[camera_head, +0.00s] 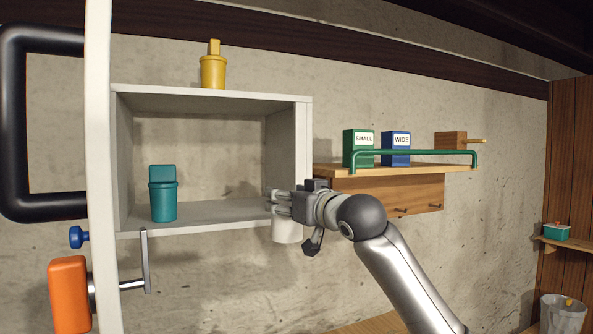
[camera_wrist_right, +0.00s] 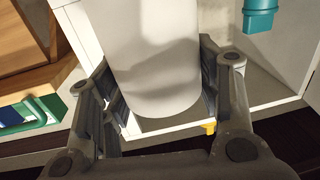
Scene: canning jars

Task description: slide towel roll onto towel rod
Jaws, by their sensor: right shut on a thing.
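The white towel roll (camera_head: 287,230) is upright in the jaws of my right gripper (camera_head: 278,204), at the front right corner of the white cabinet. In the right wrist view the roll (camera_wrist_right: 152,60) sits between both fingers of the right gripper (camera_wrist_right: 160,85). My left gripper is not in view.
The cabinet (camera_head: 210,92) holds a teal canister (camera_head: 162,193), with a yellow one (camera_head: 213,70) on top. Green (camera_head: 358,148) and blue (camera_head: 396,149) boxes stand behind a green rail (camera_head: 415,152) on the wooden shelf (camera_head: 345,171). Two short pegs project below.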

